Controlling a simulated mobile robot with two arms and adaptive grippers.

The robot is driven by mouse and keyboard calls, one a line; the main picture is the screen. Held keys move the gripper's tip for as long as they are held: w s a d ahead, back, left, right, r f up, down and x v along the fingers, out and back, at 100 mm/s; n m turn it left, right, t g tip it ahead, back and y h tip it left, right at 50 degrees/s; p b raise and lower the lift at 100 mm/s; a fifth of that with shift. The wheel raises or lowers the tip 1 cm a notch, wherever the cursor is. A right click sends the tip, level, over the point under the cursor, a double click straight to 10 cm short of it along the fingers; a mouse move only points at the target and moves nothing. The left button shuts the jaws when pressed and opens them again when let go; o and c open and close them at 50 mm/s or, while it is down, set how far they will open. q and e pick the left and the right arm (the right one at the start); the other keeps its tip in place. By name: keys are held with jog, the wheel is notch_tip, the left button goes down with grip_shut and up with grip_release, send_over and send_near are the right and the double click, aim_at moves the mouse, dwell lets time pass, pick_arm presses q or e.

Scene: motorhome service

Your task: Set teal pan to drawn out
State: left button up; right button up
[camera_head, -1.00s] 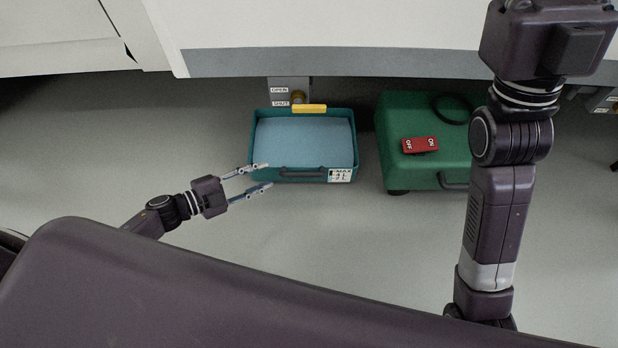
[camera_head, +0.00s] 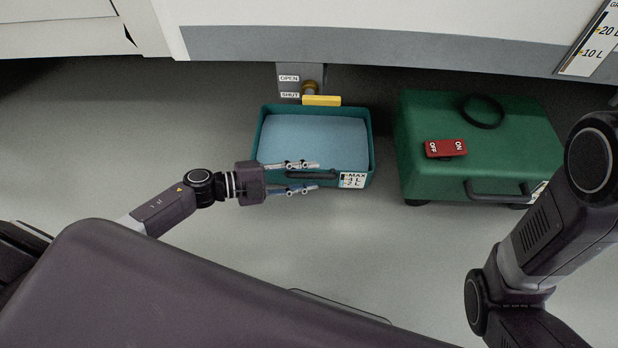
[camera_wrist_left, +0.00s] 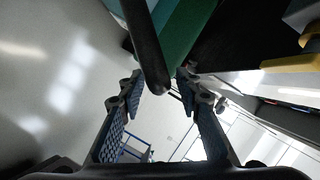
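The teal pan (camera_head: 370,140) stands on the floor under the motorhome's skirt, with pale blue contents inside. Its dark front handle (camera_head: 312,175) faces me, beside a "MAX" label. My left gripper (camera_head: 304,177) is open at the pan's front, with one finger on the far side of the handle and one on the near side in the head view. In the left wrist view the dark handle bar (camera_wrist_left: 150,55) runs down between the two open fingers (camera_wrist_left: 158,92); I cannot tell whether they touch it. My right gripper is out of view; only my right arm shows.
A yellow lever (camera_head: 321,100) sits at a brass valve above the pan's back edge, by "OPEN" and "SHUT" labels. A green case (camera_head: 540,145) with a red switch (camera_head: 445,148) stands right of the pan. The floor in front is clear.

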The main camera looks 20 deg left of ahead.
pick_arm(q)
jog(key=shift+w+d, duration=0.2)
jog(key=shift+d, duration=0.1)
grip_shut()
